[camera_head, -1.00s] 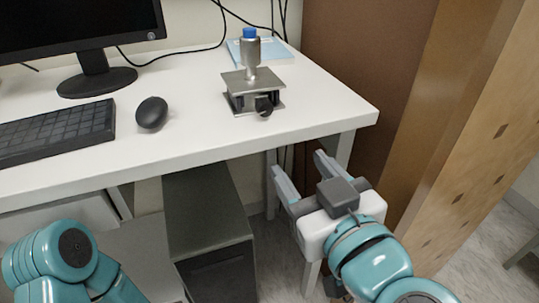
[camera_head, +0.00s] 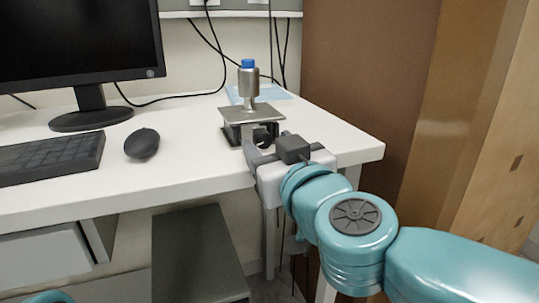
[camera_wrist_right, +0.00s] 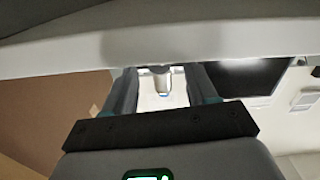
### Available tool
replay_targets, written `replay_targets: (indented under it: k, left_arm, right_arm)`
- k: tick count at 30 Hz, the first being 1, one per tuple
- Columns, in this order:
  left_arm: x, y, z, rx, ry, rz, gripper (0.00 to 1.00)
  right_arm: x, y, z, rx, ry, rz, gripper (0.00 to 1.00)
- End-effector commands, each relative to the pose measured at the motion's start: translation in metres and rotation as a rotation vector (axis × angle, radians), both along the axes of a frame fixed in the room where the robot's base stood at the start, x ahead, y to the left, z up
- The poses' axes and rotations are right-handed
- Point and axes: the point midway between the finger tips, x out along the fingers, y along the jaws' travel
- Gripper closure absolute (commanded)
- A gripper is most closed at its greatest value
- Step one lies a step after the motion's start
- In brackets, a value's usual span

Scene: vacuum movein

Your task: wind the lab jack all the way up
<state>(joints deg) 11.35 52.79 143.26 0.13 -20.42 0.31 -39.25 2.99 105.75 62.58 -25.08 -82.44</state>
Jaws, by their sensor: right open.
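The lab jack (camera_head: 246,131) stands on the white desk near its right front, a grey plate over a dark folded frame. Its dark knob (camera_head: 264,140) faces the front edge, partly hidden by my right gripper. A metal cylinder with a blue cap (camera_head: 249,84) stands upright on the plate. My right gripper (camera_head: 263,148) is open at the desk's front edge, right in front of the knob; I cannot tell whether it touches. In the right wrist view the cylinder (camera_wrist_right: 160,80) shows between the two fingers (camera_wrist_right: 163,92). My left gripper is not in view.
The white desk (camera_head: 190,165) has a keyboard (camera_head: 50,158), a mouse (camera_head: 142,143) and a monitor (camera_head: 80,45) to the left. A blue sheet (camera_head: 272,92) lies behind the jack. A brown panel (camera_head: 360,90) stands to the right of the desk.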

Motion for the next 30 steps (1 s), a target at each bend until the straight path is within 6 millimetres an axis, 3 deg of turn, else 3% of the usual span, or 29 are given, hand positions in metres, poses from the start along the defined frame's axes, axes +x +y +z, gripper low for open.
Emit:
replay_targets:
  k: [3, 12, 17, 18, 23, 30]
  left_arm:
    - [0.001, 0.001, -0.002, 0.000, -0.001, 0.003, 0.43]
    - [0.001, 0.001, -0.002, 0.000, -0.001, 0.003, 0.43]
    - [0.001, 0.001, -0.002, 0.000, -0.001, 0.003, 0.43]
    - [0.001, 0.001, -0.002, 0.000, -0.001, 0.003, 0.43]
    - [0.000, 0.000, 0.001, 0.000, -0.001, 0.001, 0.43]
    - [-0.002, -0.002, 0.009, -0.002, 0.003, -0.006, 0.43]
  right_arm:
    - [0.009, 0.002, -0.001, -0.001, 0.000, -0.001, 0.43]
    - [0.011, 0.002, 0.000, -0.001, 0.000, -0.001, 0.43]
    - [0.011, 0.002, 0.000, -0.001, 0.000, -0.001, 0.95]
    - [0.011, 0.003, 0.000, -0.001, 0.000, 0.000, 0.99]
    - [0.010, 0.002, 0.001, 0.025, 0.009, 0.000, 0.99]
    - [0.011, 0.002, 0.001, 0.194, 0.065, 0.000, 0.99]
